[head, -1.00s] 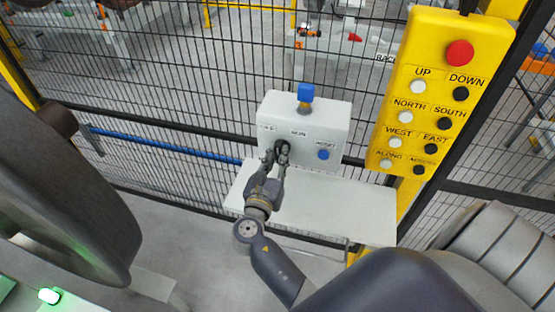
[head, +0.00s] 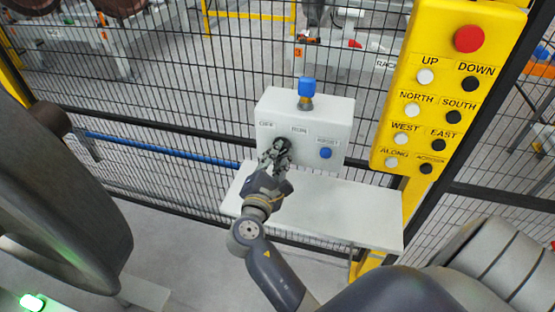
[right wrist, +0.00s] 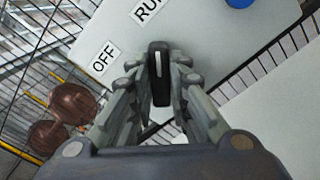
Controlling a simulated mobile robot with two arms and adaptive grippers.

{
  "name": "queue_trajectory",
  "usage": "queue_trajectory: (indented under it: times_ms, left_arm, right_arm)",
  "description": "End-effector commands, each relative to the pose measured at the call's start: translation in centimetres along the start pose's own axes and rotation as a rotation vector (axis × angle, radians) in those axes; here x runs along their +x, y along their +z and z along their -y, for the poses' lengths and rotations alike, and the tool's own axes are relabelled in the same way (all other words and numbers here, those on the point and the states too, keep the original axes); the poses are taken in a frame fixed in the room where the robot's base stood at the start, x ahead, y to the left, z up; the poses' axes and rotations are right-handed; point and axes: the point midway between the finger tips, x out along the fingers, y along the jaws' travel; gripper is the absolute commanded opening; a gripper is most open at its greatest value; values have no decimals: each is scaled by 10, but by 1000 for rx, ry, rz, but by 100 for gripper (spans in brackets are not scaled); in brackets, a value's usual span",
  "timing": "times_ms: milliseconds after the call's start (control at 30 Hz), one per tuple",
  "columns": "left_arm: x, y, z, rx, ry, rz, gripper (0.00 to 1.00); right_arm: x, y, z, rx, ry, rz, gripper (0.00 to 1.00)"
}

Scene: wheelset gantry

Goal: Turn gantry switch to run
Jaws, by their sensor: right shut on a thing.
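The switch box (head: 335,112) is light grey and stands on a white shelf. Its black switch knob shows in the right wrist view (right wrist: 160,75), with a white line along it. The line points towards the RUN label (right wrist: 148,10), not the OFF label (right wrist: 103,58). My right gripper (head: 277,150) is shut on the knob, one finger on each side; it also shows in the right wrist view (right wrist: 160,85). In the head view the fingers largely cover the knob. My left gripper is not in view.
A blue button (head: 325,153) sits right of the switch, and a blue-topped fitting (head: 306,92) stands on the box. The white shelf (head: 350,208) is bare. A yellow pendant panel (head: 440,90) with a red button is at the right. Mesh fence (head: 190,75) stands behind.

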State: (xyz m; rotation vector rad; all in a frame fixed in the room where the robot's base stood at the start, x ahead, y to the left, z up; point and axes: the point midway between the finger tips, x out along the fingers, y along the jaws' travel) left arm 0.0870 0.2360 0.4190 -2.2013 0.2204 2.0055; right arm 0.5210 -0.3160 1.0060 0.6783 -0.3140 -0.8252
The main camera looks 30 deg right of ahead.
Motion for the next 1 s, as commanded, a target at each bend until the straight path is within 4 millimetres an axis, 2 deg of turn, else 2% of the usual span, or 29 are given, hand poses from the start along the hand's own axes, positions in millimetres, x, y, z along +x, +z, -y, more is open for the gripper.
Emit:
queue_trajectory:
  times_ms: [233, 700, 733, 800, 1000]
  left_arm:
    - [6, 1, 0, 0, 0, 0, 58]
    - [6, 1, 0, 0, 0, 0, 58]
    - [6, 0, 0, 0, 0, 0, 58]
    - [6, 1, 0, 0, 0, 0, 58]
    - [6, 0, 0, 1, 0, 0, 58]
  right_arm:
    - [1, 0, 0, 65, 2, 1, 0]
    - [1, 1, -1, 80, 3, 1, 0]
    - [1, 1, -1, 80, 3, 1, 19]
    - [1, 1, -1, 80, 3, 1, 35]
    - [0, 1, -1, 77, 2, 1, 37]
